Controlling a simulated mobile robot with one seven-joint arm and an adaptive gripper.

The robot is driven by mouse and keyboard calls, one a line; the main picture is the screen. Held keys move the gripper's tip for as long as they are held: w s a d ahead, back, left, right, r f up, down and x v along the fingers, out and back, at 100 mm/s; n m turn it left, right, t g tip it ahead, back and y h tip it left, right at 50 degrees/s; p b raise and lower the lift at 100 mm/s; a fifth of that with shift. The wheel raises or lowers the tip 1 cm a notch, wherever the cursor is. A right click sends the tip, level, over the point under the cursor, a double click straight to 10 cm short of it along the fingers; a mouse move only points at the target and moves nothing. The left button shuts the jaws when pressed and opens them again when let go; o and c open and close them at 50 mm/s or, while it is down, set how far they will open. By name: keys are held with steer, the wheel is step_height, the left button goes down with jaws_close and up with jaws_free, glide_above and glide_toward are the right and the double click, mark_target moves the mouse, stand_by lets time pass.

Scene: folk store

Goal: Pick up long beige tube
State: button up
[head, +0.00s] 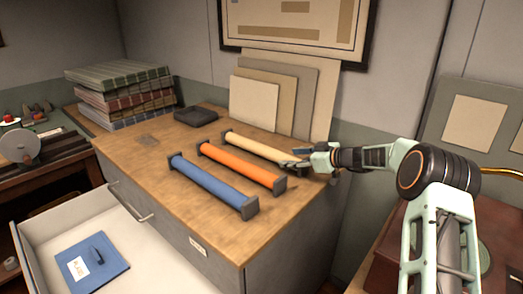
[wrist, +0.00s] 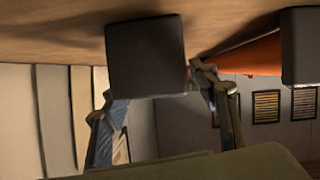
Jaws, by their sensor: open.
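The long beige tube (head: 258,147) lies on the wooden cabinet top, farthest back of three parallel tubes. My gripper (head: 304,156) is at its right end, coming in from the right. In the wrist view, my gripper (wrist: 158,92) is open, with one finger at each side of a dark square end cap (wrist: 146,55). This cap appears to be the beige tube's near end and hides the tube behind it. I cannot tell whether the fingers touch it.
An orange tube (head: 236,166) and a blue tube (head: 208,184) lie in front, both dark-capped. The orange tube (wrist: 250,58) shows close by in the wrist view. Flat boards (head: 254,103) lean behind. An open drawer (head: 150,250) is below left.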

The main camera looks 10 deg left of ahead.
mark_target(282, 157)
steer(key=p+x, duration=0.1)
steer(key=x, duration=0.4)
steer(key=shift+w, duration=0.1)
steer(key=shift+r, duration=0.1)
steer(key=c, duration=1.5)
steer(key=shift+o, duration=0.2)
